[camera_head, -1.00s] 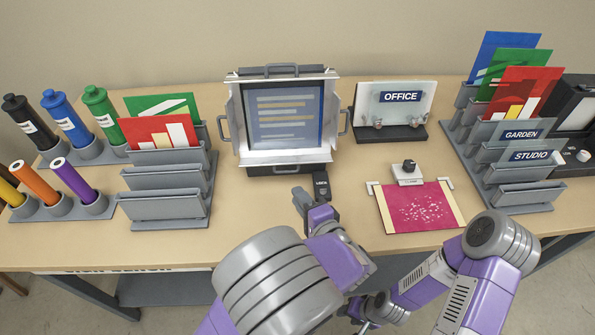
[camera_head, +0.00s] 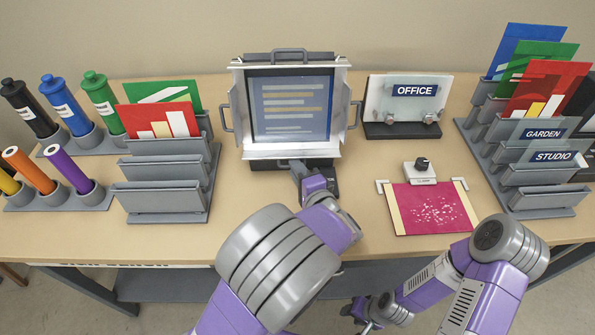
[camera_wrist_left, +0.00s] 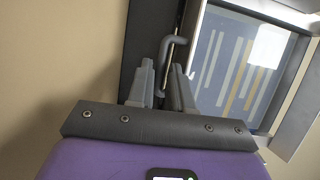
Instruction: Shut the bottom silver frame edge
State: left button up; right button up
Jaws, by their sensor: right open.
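A silver frame stands at the back middle of the table around a blue sheet with pale and yellow lines (camera_head: 290,108). Its bottom silver edge (camera_head: 280,152) shows as a pale strip tilted outward, as do the other edges. My left gripper (camera_head: 298,168) is at this bottom edge. In the left wrist view, the left gripper's fingers (camera_wrist_left: 163,72) stand apart on either side of a grey bent handle (camera_wrist_left: 175,44), with gaps beside it. In the head view that handle is mostly hidden by the gripper. My right gripper (camera_head: 367,322) is low at the picture's bottom, away from the frame, and open.
An OFFICE sign (camera_head: 415,91) stands right of the frame. A pink sheet (camera_head: 435,208) lies in front. Grey racks (camera_head: 165,197) flank both sides. Bare table lies left of my left gripper.

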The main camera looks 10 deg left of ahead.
aim_at(293, 158)
pick_arm(q)
grip_shut()
jog(key=shift+r+p, duration=0.25)
jog(key=shift+p, duration=0.25)
notch_tip(293, 158, up, 4)
jog(key=m+g+h+p, duration=0.1)
jog(key=g+p, duration=0.1)
jog(key=p, duration=0.4)
jog(key=g+h+p, duration=0.1)
jog(key=g+p, duration=0.2)
jog(key=p, duration=0.3)
jog(key=shift+w+f+m+h+p, duration=0.15)
jog(key=shift+m+h+p, duration=0.15)
jog(key=shift+m+h, duration=0.1)
jog(key=g+p, duration=0.2)
jog(key=p, duration=0.3)
jog(key=w+r+m+g+h+p, duration=0.1)
jog(key=g+p, duration=0.1)
jog(key=p, duration=0.2)
jog(key=r+g+h+p, duration=0.1)
jog(key=g+p, duration=0.1)
jog(key=p, duration=0.3)
jog(key=shift+w+a+r+p, duration=0.1)
jog(key=shift+w+a+p, duration=0.2)
jog(key=shift+w+p, duration=0.1)
jog(key=shift+w+m+g+h+p, duration=0.35)
jog(key=shift+g+p, duration=0.35)
jog(key=shift+p, duration=0.35)
jog(key=shift+s+a, duration=0.1)
